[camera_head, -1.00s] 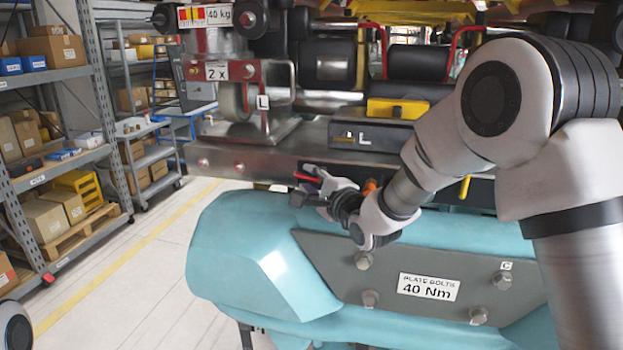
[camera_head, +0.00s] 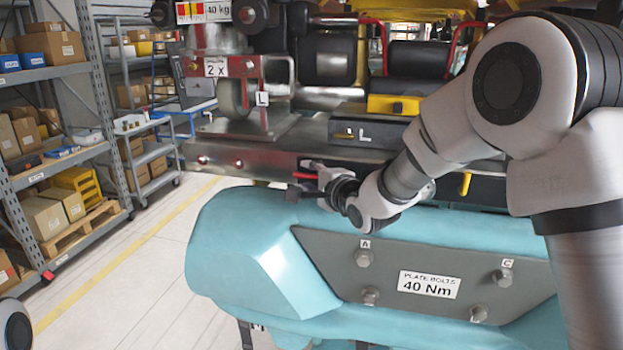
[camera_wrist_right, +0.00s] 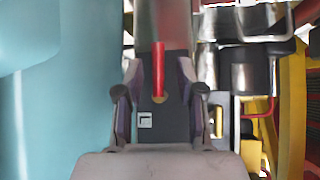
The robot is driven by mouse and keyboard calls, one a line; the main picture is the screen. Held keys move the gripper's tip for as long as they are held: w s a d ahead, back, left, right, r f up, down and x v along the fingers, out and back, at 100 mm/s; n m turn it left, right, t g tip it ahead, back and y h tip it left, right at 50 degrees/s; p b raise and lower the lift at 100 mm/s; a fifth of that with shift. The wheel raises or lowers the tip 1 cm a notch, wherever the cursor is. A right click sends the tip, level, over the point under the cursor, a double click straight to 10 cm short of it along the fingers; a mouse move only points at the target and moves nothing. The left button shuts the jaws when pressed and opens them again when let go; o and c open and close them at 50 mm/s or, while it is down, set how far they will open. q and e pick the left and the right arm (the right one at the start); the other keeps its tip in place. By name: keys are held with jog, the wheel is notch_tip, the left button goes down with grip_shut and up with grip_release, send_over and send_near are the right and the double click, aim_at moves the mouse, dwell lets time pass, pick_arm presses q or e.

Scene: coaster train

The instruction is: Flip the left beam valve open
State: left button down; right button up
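The left beam valve shows a red lever (camera_head: 306,177) on the front of the metal beam, partly hidden by my right gripper (camera_head: 303,180). In the right wrist view the red lever (camera_wrist_right: 158,70) runs lengthwise, with an orange-yellow pivot at its lower end. My right gripper (camera_wrist_right: 160,93) has its two fingers apart, one on each side of the lever. A clear gap shows on both sides, and I see no contact. A small white letter plate (camera_wrist_right: 145,120) lies on the dark face between the fingers. My left gripper is out of view.
A teal body with a grey bolted plate (camera_head: 335,262) stands close below my right gripper. The metal beam (camera_head: 225,160) lies behind it. A yellow handle (camera_head: 465,184) hangs farther right. Shelving (camera_head: 60,160) stands at the left, with open floor between.

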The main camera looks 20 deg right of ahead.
jog(key=shift+w+f, duration=0.15)
jog(key=shift+w, duration=0.05)
jog(key=v, duration=1.2)
jog(key=shift+s, duration=0.1)
jog(key=shift+w, duration=0.2)
jog(key=shift+s, duration=0.1)
